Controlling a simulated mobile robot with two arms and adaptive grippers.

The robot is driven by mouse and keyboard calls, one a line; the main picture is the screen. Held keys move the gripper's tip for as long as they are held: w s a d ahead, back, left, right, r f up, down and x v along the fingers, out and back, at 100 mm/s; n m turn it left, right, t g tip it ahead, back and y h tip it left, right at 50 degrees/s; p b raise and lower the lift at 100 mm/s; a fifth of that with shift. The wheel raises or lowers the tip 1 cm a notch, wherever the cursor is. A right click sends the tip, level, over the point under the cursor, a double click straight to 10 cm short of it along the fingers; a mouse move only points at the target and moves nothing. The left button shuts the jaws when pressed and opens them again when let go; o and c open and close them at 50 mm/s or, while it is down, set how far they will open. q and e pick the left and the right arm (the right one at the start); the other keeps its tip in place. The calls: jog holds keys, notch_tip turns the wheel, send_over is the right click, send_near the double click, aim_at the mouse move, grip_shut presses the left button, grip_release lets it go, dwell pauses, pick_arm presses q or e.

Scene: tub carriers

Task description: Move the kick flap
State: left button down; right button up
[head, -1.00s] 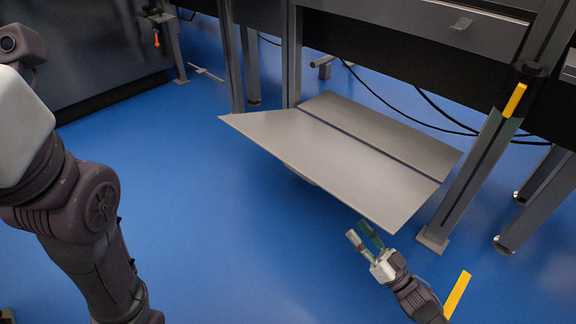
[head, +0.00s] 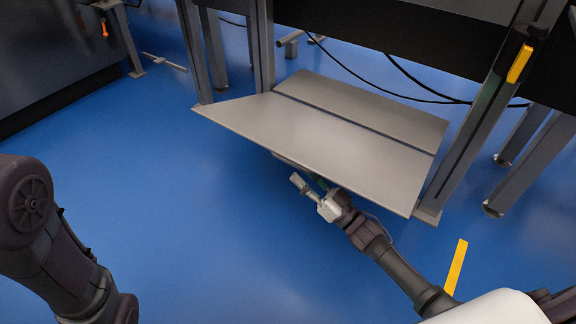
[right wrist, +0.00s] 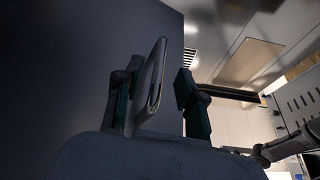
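The kick flap (head: 330,140) is a wide flat grey plate low between the frame's legs, with a seam across it towards the back. Its near edge stands out over the blue floor. My right gripper (head: 309,183) is at this near edge, with its fingertips close to or partly beneath it; I cannot tell whether they touch. In the right wrist view a large dark surface, seemingly the flap's underside, fills the left.
Metal legs (head: 468,135) stand at both sides of the flap. Black cables (head: 385,88) hang behind it. A yellow strip (head: 456,267) shows near my right arm. The blue floor (head: 170,170) left of the flap is clear.

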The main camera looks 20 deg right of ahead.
aim_at(293, 165)
jog(key=b+x, duration=0.1)
jog(key=x, duration=0.3)
jog(key=shift+w+a+b, duration=0.1)
jog(key=shift+w+b, duration=0.1)
jog(key=shift+b, duration=0.1)
jog(key=shift+w+a+r, duration=0.3)
jog(key=shift+w+r, duration=0.05)
jog(key=shift+w, duration=0.1)
grip_shut()
